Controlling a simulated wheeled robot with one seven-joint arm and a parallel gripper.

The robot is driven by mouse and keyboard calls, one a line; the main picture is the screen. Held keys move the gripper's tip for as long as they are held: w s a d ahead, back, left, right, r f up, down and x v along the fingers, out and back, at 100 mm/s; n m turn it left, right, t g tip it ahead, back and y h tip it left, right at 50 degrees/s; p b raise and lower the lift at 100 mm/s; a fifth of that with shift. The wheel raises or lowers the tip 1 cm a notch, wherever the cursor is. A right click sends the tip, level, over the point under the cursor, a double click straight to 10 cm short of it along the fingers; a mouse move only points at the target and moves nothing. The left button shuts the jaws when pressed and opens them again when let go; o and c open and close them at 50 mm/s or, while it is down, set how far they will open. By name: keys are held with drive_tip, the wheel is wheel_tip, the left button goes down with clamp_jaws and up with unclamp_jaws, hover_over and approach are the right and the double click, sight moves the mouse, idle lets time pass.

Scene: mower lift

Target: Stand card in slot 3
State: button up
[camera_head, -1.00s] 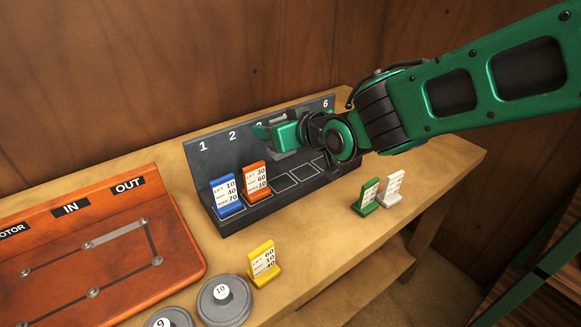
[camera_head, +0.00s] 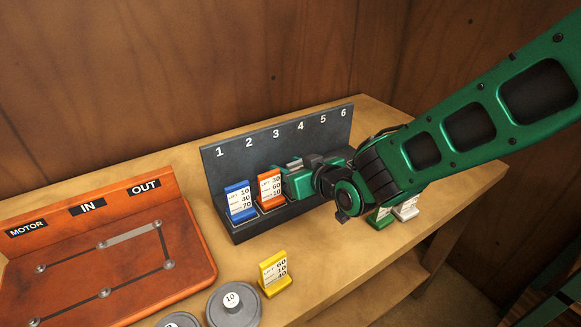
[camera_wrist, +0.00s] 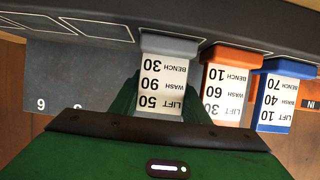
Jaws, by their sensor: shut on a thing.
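A grey card (camera_wrist: 165,85), marked lift 50, wash 90, bench 30, is between the green fingers of my gripper (camera_head: 292,180) in the wrist view. My gripper is shut on it, low at slot 3 of the dark numbered rack (camera_head: 240,158), just right of the orange card. The card's grey foot is at the rack's ledge; I cannot tell if it rests fully in the slot. In the head view my gripper hides the card and slot 3. The blue card (camera_head: 238,200) stands in slot 1 and the orange card (camera_head: 270,189) in slot 2.
A yellow card (camera_head: 274,274) stands on the bench (camera_head: 340,262) in front. A green card (camera_head: 379,217) and a white card (camera_head: 406,208) stand at right, partly behind my arm. An orange panel (camera_head: 190,245) and grey round weights (camera_head: 233,308) are at left. Empty slots (camera_wrist: 97,28) lie beyond slot 3.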

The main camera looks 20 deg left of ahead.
drive_tip(key=o, duration=0.8)
drive_tip(key=shift+r, duration=0.1)
drive_tip(key=v, duration=1.2)
drive_tip(key=shift+s+d, duration=0.1)
